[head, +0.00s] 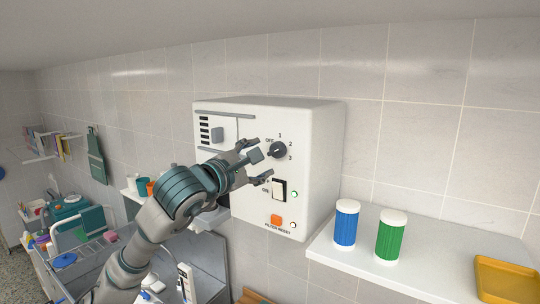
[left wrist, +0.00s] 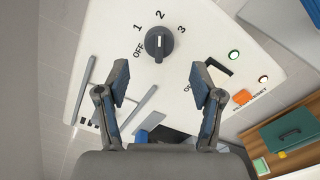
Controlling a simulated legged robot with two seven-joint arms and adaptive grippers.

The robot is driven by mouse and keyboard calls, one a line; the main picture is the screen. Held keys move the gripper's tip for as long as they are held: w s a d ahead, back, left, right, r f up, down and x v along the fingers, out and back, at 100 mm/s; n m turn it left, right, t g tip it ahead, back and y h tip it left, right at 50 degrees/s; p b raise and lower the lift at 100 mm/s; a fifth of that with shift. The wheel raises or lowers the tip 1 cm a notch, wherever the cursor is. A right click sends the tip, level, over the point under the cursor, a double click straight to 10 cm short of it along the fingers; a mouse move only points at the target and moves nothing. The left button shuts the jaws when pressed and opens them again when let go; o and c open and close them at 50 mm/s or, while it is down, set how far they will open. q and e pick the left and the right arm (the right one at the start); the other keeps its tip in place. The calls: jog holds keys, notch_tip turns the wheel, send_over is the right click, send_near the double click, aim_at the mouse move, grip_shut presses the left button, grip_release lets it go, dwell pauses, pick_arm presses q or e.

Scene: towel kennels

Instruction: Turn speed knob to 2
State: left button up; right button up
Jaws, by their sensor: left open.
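The dark grey speed knob (head: 278,150) is on the front of a white control box (head: 322,160), ringed by OFF, 1, 2 and 3. In the left wrist view the knob (left wrist: 159,43) shows a short white mark that seems to face the 2; its exact setting is hard to tell. My left gripper (head: 257,160) is open and empty in front of the panel, just left of and below the knob. In the left wrist view its fingers (left wrist: 161,80) are spread wide, with the knob beyond their tips and centred between them. My right gripper is not in view.
Below the knob are a black-framed rocker switch (head: 279,190), an orange button (head: 276,221) and small lights. A white shelf (head: 385,273) at right holds a blue canister (head: 346,227), a green canister (head: 390,239) and a yellow tray (head: 505,277). A cluttered counter lies at left.

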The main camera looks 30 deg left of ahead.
pick_arm(q)
jog(key=s, duration=0.2)
jog(key=s+a, duration=0.1)
jog(key=s, duration=0.2)
jog(key=shift+s+f, duration=0.1)
jog(key=shift+s, duration=0.1)
jog(key=shift+d, duration=0.1)
